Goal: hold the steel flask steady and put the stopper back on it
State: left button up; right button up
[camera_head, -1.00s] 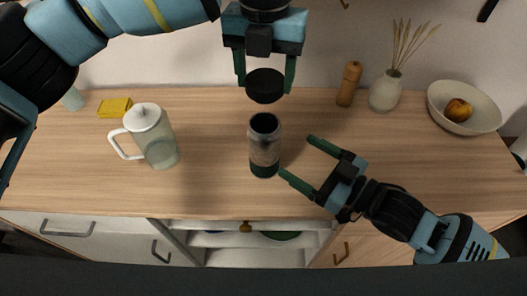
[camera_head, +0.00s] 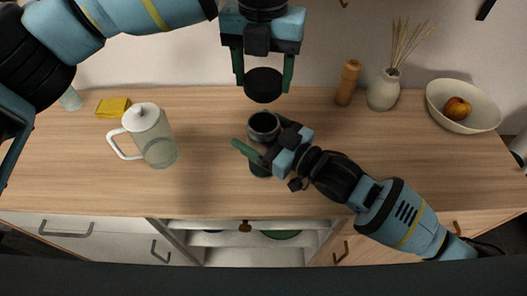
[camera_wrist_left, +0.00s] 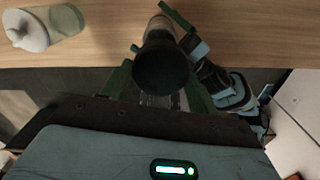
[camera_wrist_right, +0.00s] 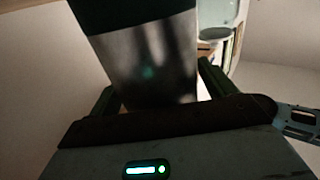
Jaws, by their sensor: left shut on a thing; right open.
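The steel flask (camera_head: 263,124) stands upright and open on the wooden counter, its mouth facing up. My right gripper (camera_head: 256,143) is open with its fingers on either side of the flask; it partly hides the body in the head view. The steel wall fills the space between the fingers in the right wrist view (camera_wrist_right: 150,70). My left gripper (camera_head: 264,74) is shut on the black stopper (camera_head: 264,86) and holds it above the flask mouth. In the left wrist view the stopper (camera_wrist_left: 162,66) covers most of the flask.
A glass pitcher with a white lid (camera_head: 157,142) stands to the left, with a yellow sponge (camera_head: 113,107) behind it. A wooden mill (camera_head: 348,82), a vase (camera_head: 384,91) and a bowl (camera_head: 474,118) with fruit stand at the back right. The counter's front left is clear.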

aim_at(263, 98)
jog(key=shift+w+a, duration=0.1)
jog(key=shift+a, duration=0.1)
jog(key=c, duration=1.5)
pick_arm(q)
jog(key=shift+f, duration=2.45)
pick_arm(e)
jog(key=shift+o, duration=0.2)
pick_arm(q)
jog(key=shift+f, duration=0.1)
jog(key=shift+f, duration=0.8)
jog(key=shift+f, duration=0.55)
